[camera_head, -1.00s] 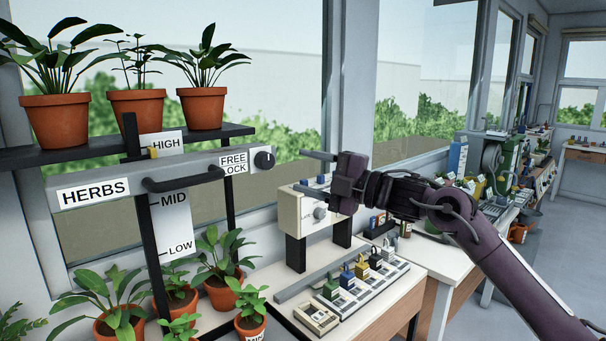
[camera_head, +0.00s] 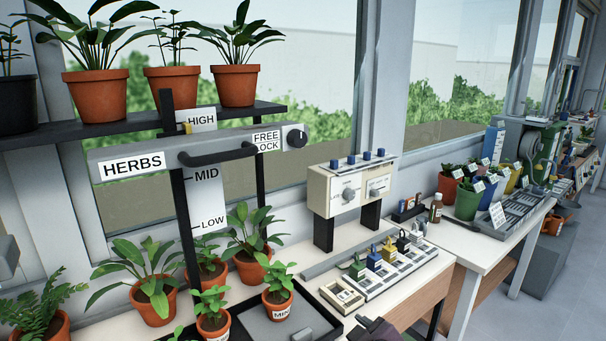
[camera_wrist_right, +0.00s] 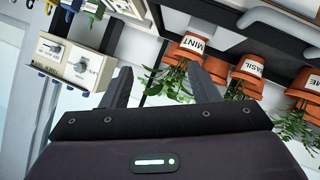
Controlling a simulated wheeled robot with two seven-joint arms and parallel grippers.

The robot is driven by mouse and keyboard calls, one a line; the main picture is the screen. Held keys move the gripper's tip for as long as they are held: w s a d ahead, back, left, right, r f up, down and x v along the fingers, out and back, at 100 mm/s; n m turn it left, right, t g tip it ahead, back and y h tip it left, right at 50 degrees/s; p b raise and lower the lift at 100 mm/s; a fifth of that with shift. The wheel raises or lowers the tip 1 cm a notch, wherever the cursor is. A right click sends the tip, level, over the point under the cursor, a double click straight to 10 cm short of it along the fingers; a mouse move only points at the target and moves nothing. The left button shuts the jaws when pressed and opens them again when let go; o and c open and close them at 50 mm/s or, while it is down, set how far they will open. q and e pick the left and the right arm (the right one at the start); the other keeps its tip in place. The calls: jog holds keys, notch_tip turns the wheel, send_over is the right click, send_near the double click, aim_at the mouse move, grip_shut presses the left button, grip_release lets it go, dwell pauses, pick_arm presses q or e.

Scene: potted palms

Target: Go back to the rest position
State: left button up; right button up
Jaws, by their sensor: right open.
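My right gripper (camera_wrist_right: 162,90) is open and empty in the right wrist view, its two dark fingers spread apart. The wrist picture is upside down, with hanging-looking pots beyond the fingers. In the head view only a dark piece of my right arm (camera_head: 376,331) shows at the bottom edge. My left gripper is not in view. The HERBS shelf (camera_head: 135,160) has a black handle (camera_head: 218,153) and a FREE/LOCK knob (camera_head: 296,137). Its yellow marker (camera_head: 187,128) is by HIGH. The control box (camera_head: 350,190) stands apart from my gripper; it also shows in the wrist view (camera_wrist_right: 78,62).
Several terracotta pots stand on the upper shelf (camera_head: 150,119) and below it. The MINT pot (camera_head: 279,300) is on a dark tray (camera_head: 318,318). A second bench with pots stands at the right.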

jog(key=s+d+f+m+g+h, duration=0.1)
jog(key=s+d+f+m+g, duration=0.25)
jog(key=s, duration=0.45)
jog(key=s+d+f+m+g+h, duration=0.1)
jog(key=s+d+f+m+g, duration=0.2)
jog(key=s, duration=0.5)
jog(key=s+d+f+m+g+h, duration=0.1)
jog(key=s+d+f+g+h, duration=0.1)
jog(key=s+d+f, duration=0.45)
notch_tip(320, 180, down, 28)
jog(key=s+a+g, duration=0.1)
jog(key=s+a, duration=0.2)
jog(key=s+d+f, duration=0.1)
jog(key=s+f, duration=0.8)
jog(key=s+d+f+g, duration=0.1)
jog(key=s+d+f, duration=0.1)
jog(key=s+f, duration=0.7)
jog(key=shift+s+d, duration=0.3)
jog(key=shift+s, duration=0.45)
